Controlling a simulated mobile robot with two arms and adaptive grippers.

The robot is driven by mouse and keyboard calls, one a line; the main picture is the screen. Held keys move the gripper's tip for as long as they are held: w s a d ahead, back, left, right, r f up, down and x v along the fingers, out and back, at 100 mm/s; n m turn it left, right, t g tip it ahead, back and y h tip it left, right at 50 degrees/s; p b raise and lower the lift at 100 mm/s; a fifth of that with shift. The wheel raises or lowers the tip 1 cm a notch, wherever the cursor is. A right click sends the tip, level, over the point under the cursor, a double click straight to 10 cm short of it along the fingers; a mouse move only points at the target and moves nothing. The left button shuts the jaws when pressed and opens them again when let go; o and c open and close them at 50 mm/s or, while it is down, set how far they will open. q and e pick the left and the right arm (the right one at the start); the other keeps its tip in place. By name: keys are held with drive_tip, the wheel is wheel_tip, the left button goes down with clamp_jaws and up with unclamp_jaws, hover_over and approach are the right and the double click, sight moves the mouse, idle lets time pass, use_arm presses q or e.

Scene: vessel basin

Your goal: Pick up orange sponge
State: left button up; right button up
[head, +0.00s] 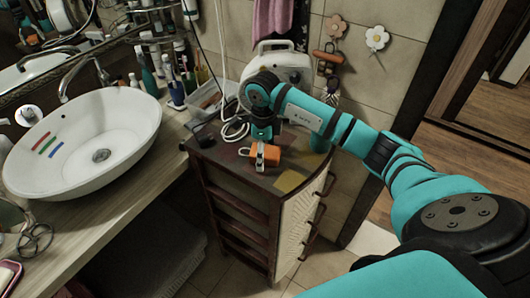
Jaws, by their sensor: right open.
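The orange sponge (271,157) appears as a small orange block on top of the dark wooden cabinet (225,158), right of the washbasin. My right gripper (260,152) points down at it from above, with its fingers open at the block. I cannot tell whether the fingers touch it; they hide part of the block. My left gripper is not in view.
A yellow flat patch (289,181) lies near the cabinet's front edge. A white appliance (279,66) and a clear bin (208,97) stand behind. The white basin (128,122) and several bottles are at left. A mirror reflects part of the counter.

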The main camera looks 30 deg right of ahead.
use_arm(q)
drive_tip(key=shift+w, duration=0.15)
use_arm(e)
drive_tip(key=shift+c, duration=0.3)
drive_tip(key=c, duration=1.1)
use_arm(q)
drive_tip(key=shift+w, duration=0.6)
use_arm(e)
drive_tip(key=shift+r, duration=0.1)
